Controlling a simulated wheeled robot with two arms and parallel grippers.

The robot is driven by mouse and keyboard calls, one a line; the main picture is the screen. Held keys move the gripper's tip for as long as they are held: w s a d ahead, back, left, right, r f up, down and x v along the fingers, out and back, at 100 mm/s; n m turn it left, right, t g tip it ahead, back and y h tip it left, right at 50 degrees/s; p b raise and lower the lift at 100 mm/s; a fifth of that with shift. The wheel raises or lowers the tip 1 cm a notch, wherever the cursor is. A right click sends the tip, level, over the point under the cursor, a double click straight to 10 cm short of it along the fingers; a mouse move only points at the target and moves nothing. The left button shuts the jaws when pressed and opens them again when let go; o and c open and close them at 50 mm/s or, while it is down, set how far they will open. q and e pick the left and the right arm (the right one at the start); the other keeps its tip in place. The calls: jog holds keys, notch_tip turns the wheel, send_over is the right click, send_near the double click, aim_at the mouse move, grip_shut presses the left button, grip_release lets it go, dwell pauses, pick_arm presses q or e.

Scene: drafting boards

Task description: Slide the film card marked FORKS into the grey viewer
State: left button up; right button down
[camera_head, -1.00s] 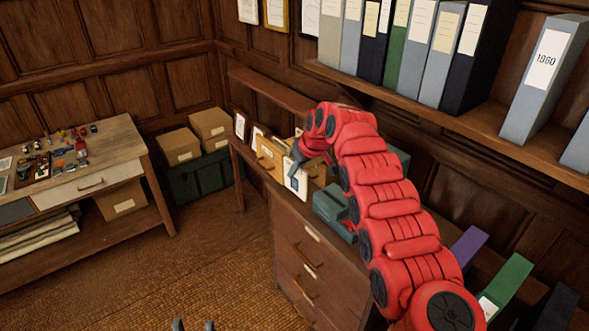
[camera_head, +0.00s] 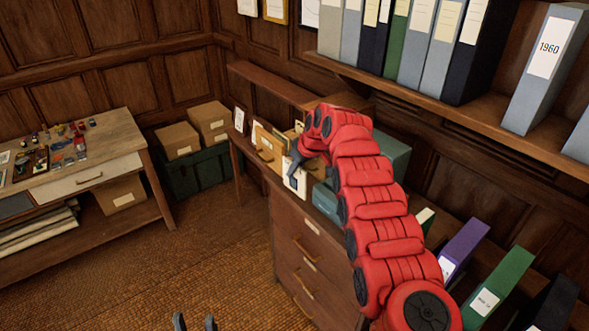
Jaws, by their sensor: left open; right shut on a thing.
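My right gripper (camera_head: 292,166), on the red arm, is shut on a white card (camera_head: 295,182) with a dark patch. The card is upright above the cabinet's front edge, and any word on it is too small to read. A blue-grey boxy object (camera_head: 326,200), possibly the viewer, stands just right of the card, partly hidden by my arm. I cannot tell whether card and box touch. My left gripper (camera_head: 195,323) is open and empty at the bottom edge, over the floor.
A wooden drawer cabinet (camera_head: 305,253) stands under my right arm. Card boxes (camera_head: 268,144) and a larger grey-green box (camera_head: 392,153) are on it. Binders (camera_head: 489,287) stand at lower right, others on the shelf above. A side table (camera_head: 100,150) is left; the floor between is clear.

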jog(key=shift+a+f, duration=0.1)
jog(key=shift+f, duration=0.1)
jog(key=shift+s+f, duration=0.1)
jog(key=shift+f, duration=0.15)
dwell(0.4)
